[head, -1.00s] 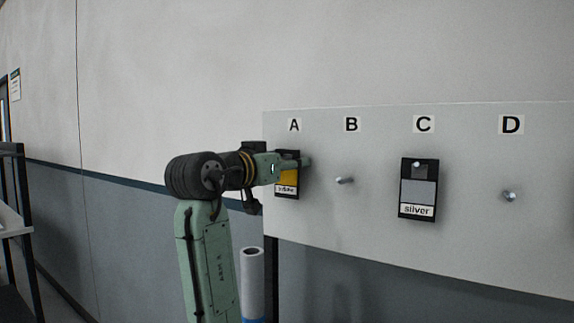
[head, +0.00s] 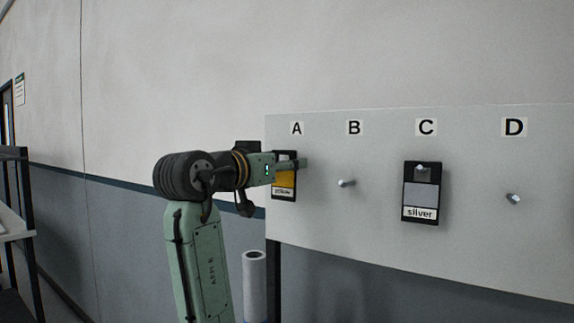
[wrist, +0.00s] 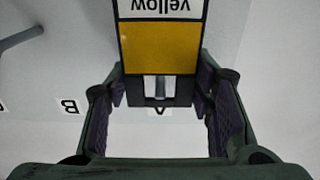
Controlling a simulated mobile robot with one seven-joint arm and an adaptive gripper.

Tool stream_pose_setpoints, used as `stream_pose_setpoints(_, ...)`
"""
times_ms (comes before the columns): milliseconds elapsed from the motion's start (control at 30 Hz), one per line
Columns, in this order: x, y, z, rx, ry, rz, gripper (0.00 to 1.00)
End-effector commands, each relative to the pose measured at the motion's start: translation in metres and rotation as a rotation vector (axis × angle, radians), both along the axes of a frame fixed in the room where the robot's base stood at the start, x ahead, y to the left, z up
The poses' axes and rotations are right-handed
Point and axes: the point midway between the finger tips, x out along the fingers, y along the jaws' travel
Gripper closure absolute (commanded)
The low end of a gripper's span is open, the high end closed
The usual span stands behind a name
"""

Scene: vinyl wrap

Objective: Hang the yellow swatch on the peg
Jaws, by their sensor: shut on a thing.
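The yellow swatch (head: 284,181) is a black card with a yellow panel and a white label at its foot. It hangs upright in front of the board's left end, below letter A (head: 297,129). My gripper (head: 299,163) is shut on its upper part. In the wrist view, the fingers (wrist: 160,92) lie on both sides of the swatch (wrist: 158,48), which appears upside down. A grey, peg-like shape shows in its slot; I cannot tell whether it passes through. Peg A is hidden in the head view. Peg B (head: 347,183) is bare.
A silver swatch (head: 420,194) hangs on the peg under C. The peg under D (head: 513,199) is bare. The pale board (head: 380,235) stands before the wall. A white roll (head: 254,280) stands below its left end. A shelf (head: 14,220) is at far left.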

Motion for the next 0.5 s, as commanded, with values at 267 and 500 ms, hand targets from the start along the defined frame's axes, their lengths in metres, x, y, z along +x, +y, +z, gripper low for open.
stream_pose_setpoints(267,-0.012,0.009,0.0,0.001,-0.001,0.001,0.78)
stream_pose_setpoints(500,-0.022,0.015,0.001,0.0,0.0,0.001,0.78)
